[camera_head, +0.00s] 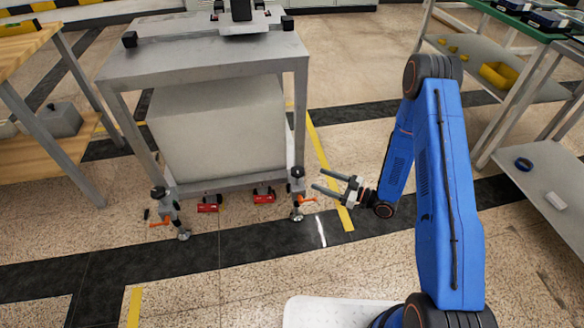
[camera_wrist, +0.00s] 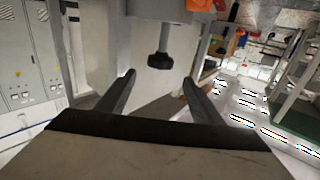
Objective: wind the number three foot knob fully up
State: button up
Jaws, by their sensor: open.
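A grey metal stand (camera_head: 200,65) has foot assemblies at its near legs, each with a dark knob on top and an orange lever. The right near foot's knob (camera_head: 297,172) is close to my gripper (camera_head: 318,179), which comes in from the right. In the wrist view a black lobed knob (camera_wrist: 160,62) on a short stem shows beyond and between the fingertips (camera_wrist: 158,77). My gripper is open and empty, apart from the knob. The left near foot's knob (camera_head: 158,192) is farther off. No number is readable on either foot.
Red blocks (camera_head: 264,195) sit under the stand's front edge. An orange lever (camera_head: 304,200) sticks out from the right near foot below my gripper. A wooden bench (camera_head: 40,80) stands left and a shelf rack (camera_head: 535,180) right. The floor in front is clear.

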aim_at(298, 177)
jog(key=x, duration=1.5)
jog(key=c, duration=1.1)
